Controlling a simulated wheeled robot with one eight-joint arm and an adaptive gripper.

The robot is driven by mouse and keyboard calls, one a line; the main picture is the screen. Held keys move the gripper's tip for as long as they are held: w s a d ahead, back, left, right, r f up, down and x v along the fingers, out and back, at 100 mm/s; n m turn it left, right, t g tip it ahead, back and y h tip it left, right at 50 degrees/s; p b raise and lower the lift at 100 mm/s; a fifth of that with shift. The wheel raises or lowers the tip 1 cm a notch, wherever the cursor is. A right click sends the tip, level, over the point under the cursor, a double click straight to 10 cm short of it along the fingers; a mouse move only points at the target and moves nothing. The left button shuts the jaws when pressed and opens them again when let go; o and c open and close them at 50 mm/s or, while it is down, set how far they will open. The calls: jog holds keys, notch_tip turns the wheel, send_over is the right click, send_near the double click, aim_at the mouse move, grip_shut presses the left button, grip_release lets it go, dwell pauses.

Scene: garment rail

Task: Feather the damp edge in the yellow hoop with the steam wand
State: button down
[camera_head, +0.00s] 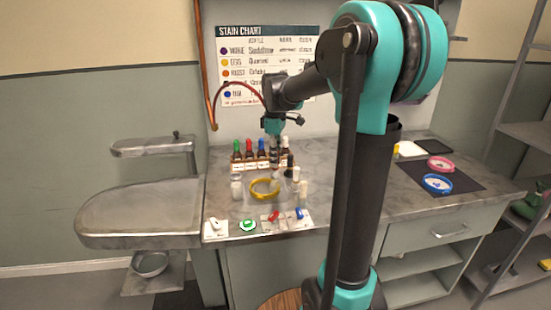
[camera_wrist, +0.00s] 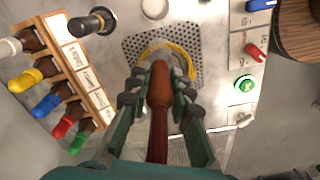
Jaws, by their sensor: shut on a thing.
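The yellow hoop (camera_head: 264,196) lies flat on the grey worktop in the head view. In the wrist view the hoop (camera_wrist: 168,43) shows beyond my fingertips, on a perforated plate, partly hidden by the wand. My gripper (camera_head: 274,145) is above the worktop, behind and above the hoop in the head view. In the wrist view my gripper (camera_wrist: 159,92) is shut on the steam wand (camera_wrist: 159,82), a brown-red handle pointing toward the hoop. The wand's tip and the damp edge cannot be made out. A red hose (camera_head: 240,86) runs from the left toward my gripper.
A rack of bottles with coloured caps (camera_wrist: 75,60) stands close beside the hoop. Small pale jars (camera_head: 237,188) and bottles (camera_head: 303,190) flank the hoop. A switch panel with a green button (camera_head: 248,225) is at the front edge. Pink (camera_head: 440,163) and blue (camera_head: 437,183) hoops lie right.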

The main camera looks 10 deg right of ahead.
jog(key=shift+w, duration=0.1)
jog(key=shift+w+a, duration=0.25)
jog(key=shift+w, duration=0.3)
jog(key=shift+w+a, duration=0.2)
jog(key=shift+w, duration=0.35)
jog(key=shift+w+a, duration=0.75)
jog(key=shift+a, duration=0.25)
jog(key=shift+a, duration=0.15)
